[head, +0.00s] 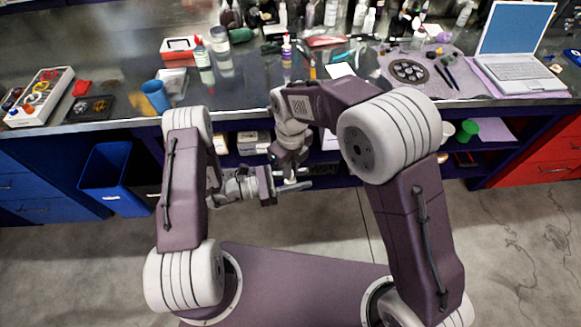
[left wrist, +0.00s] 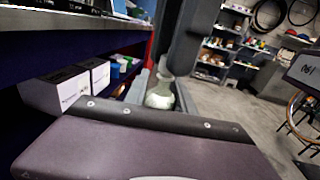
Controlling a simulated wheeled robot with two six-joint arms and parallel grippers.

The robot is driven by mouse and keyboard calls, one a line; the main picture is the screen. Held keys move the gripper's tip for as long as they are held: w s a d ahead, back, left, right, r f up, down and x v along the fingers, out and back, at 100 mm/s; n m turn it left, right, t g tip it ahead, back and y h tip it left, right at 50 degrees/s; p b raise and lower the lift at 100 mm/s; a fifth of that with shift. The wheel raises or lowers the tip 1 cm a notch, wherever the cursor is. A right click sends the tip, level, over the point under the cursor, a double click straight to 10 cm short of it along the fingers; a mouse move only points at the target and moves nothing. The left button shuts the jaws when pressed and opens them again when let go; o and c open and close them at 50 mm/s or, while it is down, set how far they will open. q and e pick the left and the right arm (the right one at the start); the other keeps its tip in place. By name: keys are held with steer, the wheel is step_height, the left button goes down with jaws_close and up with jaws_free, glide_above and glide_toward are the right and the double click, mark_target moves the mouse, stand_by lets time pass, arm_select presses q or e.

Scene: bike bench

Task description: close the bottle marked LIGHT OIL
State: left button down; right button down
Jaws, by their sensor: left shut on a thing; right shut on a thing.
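A small pale bottle (left wrist: 160,95) sits between the fingers of my left gripper (left wrist: 163,103) in the left wrist view. Its narrower top points up towards my other gripper. In the head view the bottle (head: 290,180) is a small whitish patch, and its label cannot be read. My left gripper (head: 284,186) is shut on it in front of the bench edge. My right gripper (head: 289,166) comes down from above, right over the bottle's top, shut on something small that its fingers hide. I cannot tell whether that thing touches the bottle's neck.
The bench (head: 120,55) behind carries a blue cup (head: 156,97), a tool tray (head: 40,95), several bottles and a laptop (head: 511,55). White boxes (left wrist: 62,90) stand on the shelf under it, close to the grippers. A blue bin (head: 107,177) stands on the floor at left.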

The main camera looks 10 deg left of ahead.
steer(key=shift+m, duration=1)
steer(key=c, duration=1.4)
jaws_free()
steer(key=shift+r, duration=0.1)
step_height(320, 180, up, 4)
steer(key=shift+r, duration=0.2)
steer(key=shift+c, duration=0.3)
